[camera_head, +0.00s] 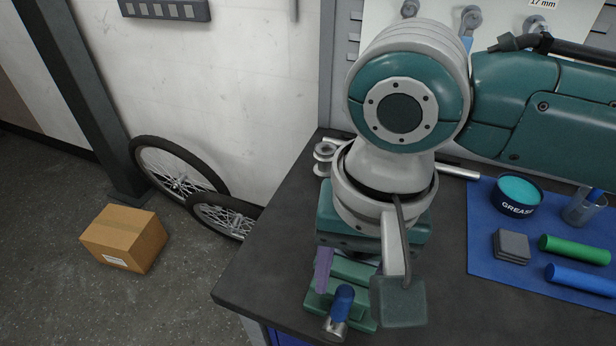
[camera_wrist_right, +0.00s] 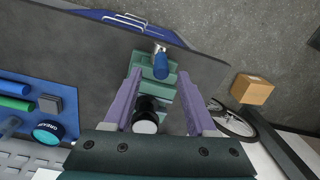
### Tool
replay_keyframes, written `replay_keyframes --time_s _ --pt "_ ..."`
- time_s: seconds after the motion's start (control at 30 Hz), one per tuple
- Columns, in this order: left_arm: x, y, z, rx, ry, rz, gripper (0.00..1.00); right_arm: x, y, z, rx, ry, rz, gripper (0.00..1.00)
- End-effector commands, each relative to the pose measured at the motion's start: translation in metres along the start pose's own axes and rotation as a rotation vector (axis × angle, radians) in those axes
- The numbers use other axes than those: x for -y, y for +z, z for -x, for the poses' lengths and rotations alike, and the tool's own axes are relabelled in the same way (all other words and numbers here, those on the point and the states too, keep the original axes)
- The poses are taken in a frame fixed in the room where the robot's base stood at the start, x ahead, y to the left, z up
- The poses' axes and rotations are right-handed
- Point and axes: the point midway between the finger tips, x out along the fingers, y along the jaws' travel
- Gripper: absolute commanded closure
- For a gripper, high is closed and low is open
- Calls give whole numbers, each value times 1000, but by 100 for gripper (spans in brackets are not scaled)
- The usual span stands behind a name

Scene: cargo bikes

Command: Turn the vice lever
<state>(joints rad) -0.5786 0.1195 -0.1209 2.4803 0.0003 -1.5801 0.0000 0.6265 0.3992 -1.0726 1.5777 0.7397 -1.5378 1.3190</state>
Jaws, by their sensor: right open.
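The green vice (camera_head: 352,270) sits near the front left edge of the dark workbench, partly hidden under my right arm. Its lever has a blue grip (camera_head: 343,298) and a silver end at the vice's front. In the right wrist view, the vice (camera_wrist_right: 160,88) lies between my right gripper's purple fingers, with the blue grip (camera_wrist_right: 160,68) just beyond their tips. My right gripper (camera_wrist_right: 160,78) is open and empty above the vice. In the head view only one purple finger of the right gripper (camera_head: 323,268) shows clearly. My left gripper is not in view.
A blue mat (camera_head: 482,240) holds a grease tin (camera_head: 517,196), grey pads (camera_head: 511,246) and green and blue cylinders. A black cylinder with a pale top (camera_wrist_right: 146,116) stands by the vice. A cardboard box (camera_head: 124,238) and wheels (camera_head: 178,172) are on the floor, left of the bench.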

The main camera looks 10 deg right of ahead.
Motion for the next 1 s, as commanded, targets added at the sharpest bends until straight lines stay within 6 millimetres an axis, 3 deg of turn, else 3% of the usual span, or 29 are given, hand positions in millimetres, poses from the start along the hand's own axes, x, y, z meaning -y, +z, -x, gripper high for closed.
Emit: replay_keyframes --time_s 0.1,0.23,0.63,1.0 --pt "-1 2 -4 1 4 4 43 0 1 -24 2 2 0 43" --pt "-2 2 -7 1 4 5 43 0 1 -40 1 1 1 43" --pt "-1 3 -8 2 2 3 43 1 0 -49 -1 -2 3 43" --pt "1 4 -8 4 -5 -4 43 1 0 -49 -1 -2 3 85"
